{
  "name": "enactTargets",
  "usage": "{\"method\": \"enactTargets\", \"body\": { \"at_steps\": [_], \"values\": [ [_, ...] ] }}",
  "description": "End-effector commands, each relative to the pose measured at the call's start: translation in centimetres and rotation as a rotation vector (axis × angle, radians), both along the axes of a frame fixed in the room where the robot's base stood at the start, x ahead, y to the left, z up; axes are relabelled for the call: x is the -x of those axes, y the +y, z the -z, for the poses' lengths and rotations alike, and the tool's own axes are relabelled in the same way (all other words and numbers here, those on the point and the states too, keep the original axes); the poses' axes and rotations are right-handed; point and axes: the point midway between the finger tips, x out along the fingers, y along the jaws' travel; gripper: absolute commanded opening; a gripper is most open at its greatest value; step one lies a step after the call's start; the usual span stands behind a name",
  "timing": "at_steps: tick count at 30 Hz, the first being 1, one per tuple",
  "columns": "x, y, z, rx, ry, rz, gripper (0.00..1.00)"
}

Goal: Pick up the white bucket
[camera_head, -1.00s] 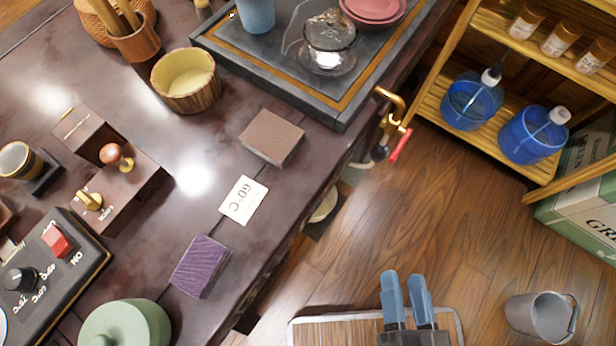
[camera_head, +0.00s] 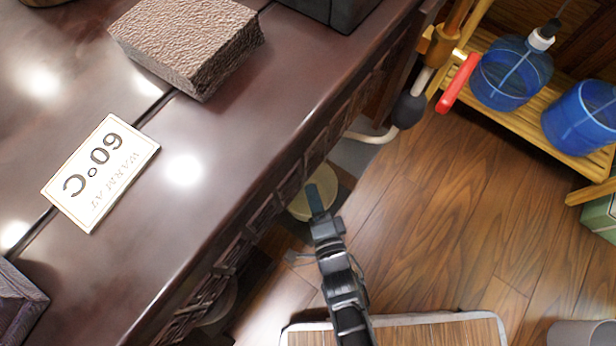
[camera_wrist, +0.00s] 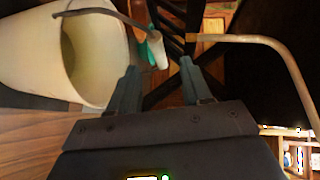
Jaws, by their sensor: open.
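The white bucket (camera_wrist: 30,55) fills the upper left of the wrist view, with its open mouth and a dark, thin handle across it. In the head view its pale round top (camera_head: 299,206) shows under the overhanging table edge, partly covered by my gripper (camera_head: 317,203). In the wrist view my gripper (camera_wrist: 160,86) is open, its two blue-grey fingers apart and just right of the bucket's rim. A small white and teal piece (camera_wrist: 157,50) shows beyond the fingertips; I cannot tell whether it belongs to the handle. Nothing is visibly held.
The dark table (camera_head: 225,165) overhangs the bucket area. A tap with a red lever (camera_head: 458,83) and a pipe stand near its edge. A shelf with blue water jugs (camera_head: 510,75) is upper right. A grey bucket (camera_head: 582,334) is at lower right. Wooden floor (camera_head: 430,210) between is clear.

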Motion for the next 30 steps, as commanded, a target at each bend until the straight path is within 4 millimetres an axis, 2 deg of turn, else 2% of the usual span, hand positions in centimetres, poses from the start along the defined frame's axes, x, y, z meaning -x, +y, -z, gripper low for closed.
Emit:
{"method": "enactTargets", "body": {
  "at_steps": [11, 21, 30],
  "values": [
    [-2.8, 0.5, 0.7, -0.003, 0.002, 0.002, 0.49],
    [-6.4, 1.1, 1.4, -0.001, 0.000, 0.003, 0.49],
    [-7.4, 1.5, 1.3, 0.000, 0.002, 0.001, 0.49]
  ]
}}
